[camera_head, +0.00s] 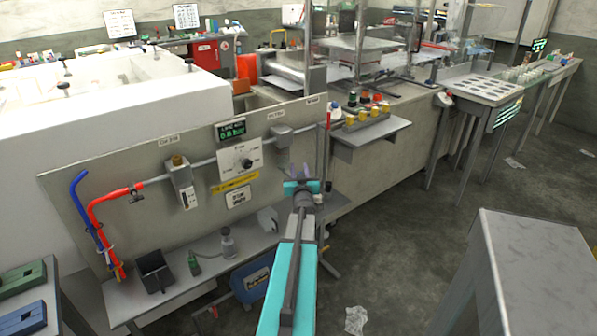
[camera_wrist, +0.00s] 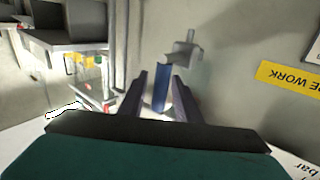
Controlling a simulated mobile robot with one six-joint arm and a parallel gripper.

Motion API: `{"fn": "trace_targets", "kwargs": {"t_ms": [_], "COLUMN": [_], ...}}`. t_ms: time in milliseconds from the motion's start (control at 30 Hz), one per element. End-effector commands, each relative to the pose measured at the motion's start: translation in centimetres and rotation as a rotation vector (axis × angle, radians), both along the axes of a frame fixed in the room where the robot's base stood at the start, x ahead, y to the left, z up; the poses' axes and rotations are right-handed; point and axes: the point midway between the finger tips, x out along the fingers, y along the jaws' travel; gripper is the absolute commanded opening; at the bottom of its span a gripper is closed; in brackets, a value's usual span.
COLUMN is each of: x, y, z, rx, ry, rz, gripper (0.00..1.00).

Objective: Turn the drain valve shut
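My gripper (camera_head: 300,172) is in front of the right end of the grey wall panel, with its teal body below and behind the fingers. In the wrist view its two dark fingers (camera_wrist: 159,98) are apart. A blue lever-like bar (camera_wrist: 162,85), which may be the drain valve's handle, shows in the gap between them. Whether the fingers touch it is not clear. A grey fitting (camera_wrist: 184,46) is beyond the bar, on the panel side. In the head view the blue bar cannot be made out and seems hidden by the gripper.
The panel (camera_head: 140,225) carries a pipe, a dial plate (camera_head: 239,159), a green display (camera_head: 231,130) and a yellow label (camera_head: 235,182). Red and blue hoses (camera_head: 100,225) hang at its left. A bench with coloured bottles (camera_head: 365,97) stands behind. A grey table (camera_head: 530,250) is at the right.

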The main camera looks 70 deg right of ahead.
Motion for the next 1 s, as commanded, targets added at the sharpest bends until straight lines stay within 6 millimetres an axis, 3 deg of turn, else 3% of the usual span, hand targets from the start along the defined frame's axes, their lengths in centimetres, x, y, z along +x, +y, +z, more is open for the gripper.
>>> {"fn": "trace_targets", "kwargs": {"t_ms": [33, 167, 233, 267, 300, 400, 1000], "x": [0.0, 0.0, 0.0, -0.2, 0.0, 0.0, 0.4], "y": [0.0, 0.0, 0.0, 2.6, 1.1, 0.3, 0.3], "z": [0.0, 0.0, 0.0, 0.2, 0.0, -0.1, -0.2], "rx": [0.0, 0.0, 0.0, 0.002, 0.001, 0.0, -0.064], "ry": [0.0, 0.0, 0.0, -0.001, -0.001, 0.0, 0.039], "rz": [0.0, 0.0, 0.0, 0.002, 0.001, 0.0, 0.003], "gripper": [0.23, 0.01, 0.0, 0.0, 0.0, 0.0, 0.0]}}
